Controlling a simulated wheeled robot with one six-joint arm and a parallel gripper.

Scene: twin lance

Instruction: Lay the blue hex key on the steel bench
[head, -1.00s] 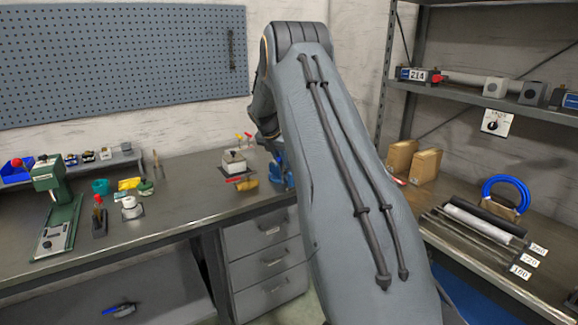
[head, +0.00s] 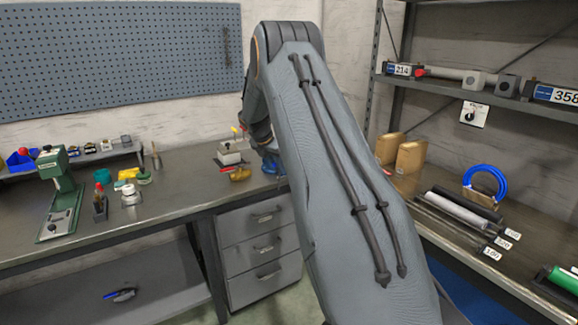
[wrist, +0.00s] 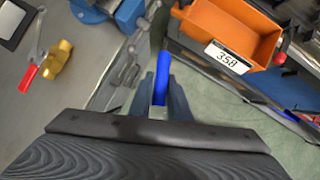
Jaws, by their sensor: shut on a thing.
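In the wrist view my gripper (wrist: 161,97) is shut on the blue hex key (wrist: 160,80), which shows as a straight blue bar between the two fingers. The rest of the key is hidden. The steel bench (wrist: 70,115) fills the left of that view, and its front edge runs close to the left of the fingers. Green floor shows below and to the right of the gripper. In the head view the bench (head: 165,213) runs along the wall, and my own arm hides the gripper and the key.
A blue vise (wrist: 128,12) sits at the bench edge ahead of the gripper. An orange bin (wrist: 235,35) labelled 358 is at the right. The bench's front middle looks clear.

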